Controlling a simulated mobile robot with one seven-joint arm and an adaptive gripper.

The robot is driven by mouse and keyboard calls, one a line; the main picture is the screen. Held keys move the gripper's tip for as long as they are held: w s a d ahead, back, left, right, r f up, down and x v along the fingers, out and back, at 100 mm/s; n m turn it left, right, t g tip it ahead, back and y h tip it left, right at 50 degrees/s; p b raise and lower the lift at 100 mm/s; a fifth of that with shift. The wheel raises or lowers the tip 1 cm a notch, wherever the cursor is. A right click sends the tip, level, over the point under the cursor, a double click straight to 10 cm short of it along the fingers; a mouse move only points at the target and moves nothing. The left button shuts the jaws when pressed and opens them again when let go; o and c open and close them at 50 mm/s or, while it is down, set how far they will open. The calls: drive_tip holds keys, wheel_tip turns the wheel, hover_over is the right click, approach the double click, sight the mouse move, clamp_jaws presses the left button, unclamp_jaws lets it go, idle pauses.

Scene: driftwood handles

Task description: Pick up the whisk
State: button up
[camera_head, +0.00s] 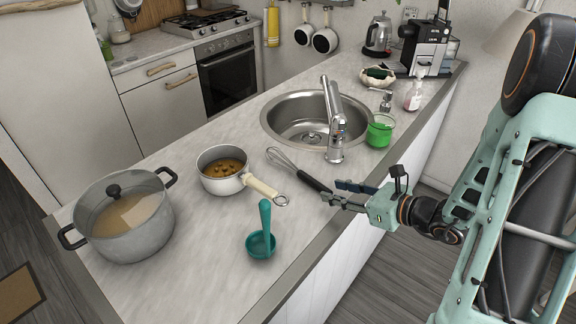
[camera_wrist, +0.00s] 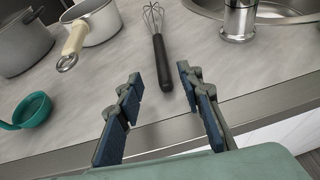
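The whisk (camera_head: 298,170) lies on the grey countertop, with a wire head pointing toward the back left and a black handle toward my gripper. In the wrist view the whisk (camera_wrist: 160,55) lies ahead of the fingers, its handle end just in front of the gap between them. My gripper (camera_head: 340,194) is open and empty at the counter's right edge, close to the handle end. In the wrist view the blue-padded fingers of my gripper (camera_wrist: 158,92) are spread apart on either side of the handle's line.
A saucepan (camera_head: 222,180) with food, a lidded pot (camera_head: 125,240) and a teal ladle (camera_head: 262,244) stand left of the whisk. The sink (camera_head: 285,122), faucet (camera_head: 335,125) and green cup (camera_head: 380,134) are behind it. Counter between ladle and whisk is clear.

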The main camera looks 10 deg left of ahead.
sight(323, 186)
drive_tip(key=p+x, duration=0.1)
drive_tip(key=x, duration=0.4)
drive_tip(key=shift+w+a, duration=0.15)
drive_tip(key=shift+w, duration=0.2)
drive_tip(key=shift+c, duration=0.4)
clamp_jaws()
